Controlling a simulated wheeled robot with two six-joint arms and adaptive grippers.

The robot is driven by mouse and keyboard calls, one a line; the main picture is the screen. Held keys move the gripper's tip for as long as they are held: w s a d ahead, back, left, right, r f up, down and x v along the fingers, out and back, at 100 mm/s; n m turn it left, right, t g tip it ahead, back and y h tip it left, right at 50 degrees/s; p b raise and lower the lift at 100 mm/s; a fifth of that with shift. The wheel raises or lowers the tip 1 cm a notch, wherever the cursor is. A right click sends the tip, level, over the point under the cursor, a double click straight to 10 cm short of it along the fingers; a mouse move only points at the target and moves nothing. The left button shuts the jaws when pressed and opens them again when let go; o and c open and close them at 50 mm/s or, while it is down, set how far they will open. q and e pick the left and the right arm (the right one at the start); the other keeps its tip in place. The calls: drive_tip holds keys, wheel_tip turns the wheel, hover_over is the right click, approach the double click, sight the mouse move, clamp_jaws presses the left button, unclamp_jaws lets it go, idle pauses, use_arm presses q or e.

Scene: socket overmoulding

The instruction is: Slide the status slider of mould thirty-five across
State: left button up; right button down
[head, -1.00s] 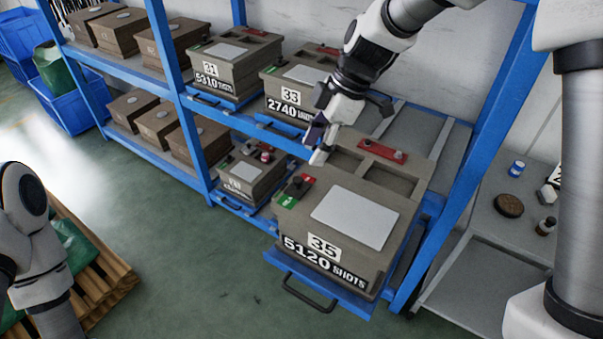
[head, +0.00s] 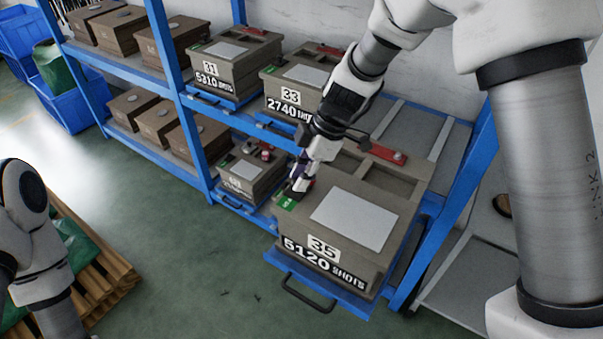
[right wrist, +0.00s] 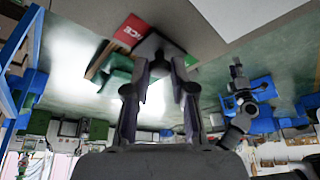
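Mould thirty-five (head: 330,262) is a grey-brown box marked 35 and 5120 shots, on a blue pull-out shelf. Its status slider lies at the top left corner; a green field (head: 287,203) shows, while my gripper hides the rest in the head view. In the right wrist view the red field (right wrist: 130,32) shows beside a dark knob (right wrist: 154,46). My right gripper (head: 298,188) points down at the slider. Its fingers (right wrist: 160,68) are apart, with tips close to the knob; contact is unclear. My left arm is at the left edge; its gripper state is unclear.
Moulds 33 (head: 290,97) and 31 (head: 215,68) stand on the upper shelf behind. A smaller mould (head: 240,178) sits left of mould thirty-five. A blue rack post (head: 440,215) rises at right.

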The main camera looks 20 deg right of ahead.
drive_tip(key=shift+w+d, duration=0.65)
drive_tip(key=shift+d, duration=0.1)
drive_tip(key=shift+w+d, duration=0.2)
drive_tip(key=shift+d, duration=0.2)
drive_tip(key=c, duration=1)
unclamp_jaws()
drive_tip(key=shift+a, duration=0.1)
drive_tip(key=v, duration=1.2)
drive_tip(key=shift+a, duration=0.1)
